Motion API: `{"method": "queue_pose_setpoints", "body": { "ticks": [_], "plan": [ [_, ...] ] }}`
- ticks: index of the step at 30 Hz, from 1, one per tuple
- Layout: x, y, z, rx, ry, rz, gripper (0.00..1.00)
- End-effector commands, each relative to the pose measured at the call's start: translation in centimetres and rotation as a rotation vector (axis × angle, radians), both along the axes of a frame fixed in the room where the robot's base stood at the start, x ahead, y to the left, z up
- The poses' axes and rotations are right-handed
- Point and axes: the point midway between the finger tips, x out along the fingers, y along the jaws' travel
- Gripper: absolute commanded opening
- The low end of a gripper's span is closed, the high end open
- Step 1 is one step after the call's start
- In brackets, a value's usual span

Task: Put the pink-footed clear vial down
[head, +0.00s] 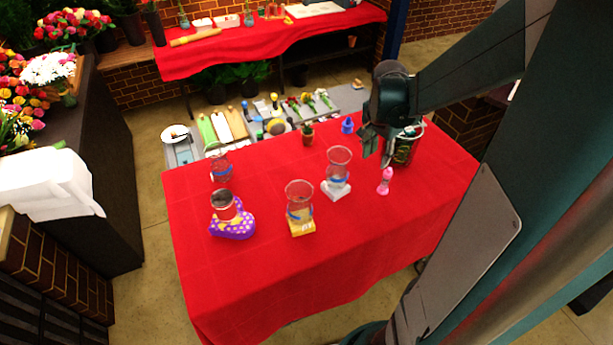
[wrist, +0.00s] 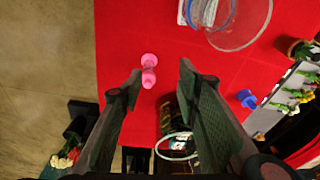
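The pink-footed clear vial (head: 384,181) stands on the red table near its right side, with pink at both ends. In the wrist view the vial (wrist: 149,78) shows against the red cloth, between the lines of my two fingers and a little beyond their tips. My gripper (head: 371,150) is above and behind the vial in the head view. In the wrist view my gripper (wrist: 158,76) has its fingers spread wide, with nothing held between them. The vial looks apart from both fingers.
A dark can (head: 406,149) stands close beside my gripper. Clear glasses with blue bands stand on a white base (head: 337,190) and a yellow base (head: 301,228). A purple dotted base (head: 233,229) is at left. The front right of the red table (head: 370,235) is clear.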

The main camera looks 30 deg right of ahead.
Motion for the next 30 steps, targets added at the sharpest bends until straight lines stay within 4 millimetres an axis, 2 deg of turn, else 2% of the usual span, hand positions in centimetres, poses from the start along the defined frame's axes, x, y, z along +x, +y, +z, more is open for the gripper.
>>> {"method": "queue_pose_setpoints", "body": {
  "ticks": [1, 14, 30],
  "plan": [
    [0.0, 1.1, 0.7, -0.005, -0.009, 0.037, 0.33],
    [-0.4, 8.9, 5.8, -0.063, -0.086, 0.353, 0.33],
    [-3.0, 18.2, 10.5, -0.154, -0.187, 0.742, 0.33]
  ]
}}
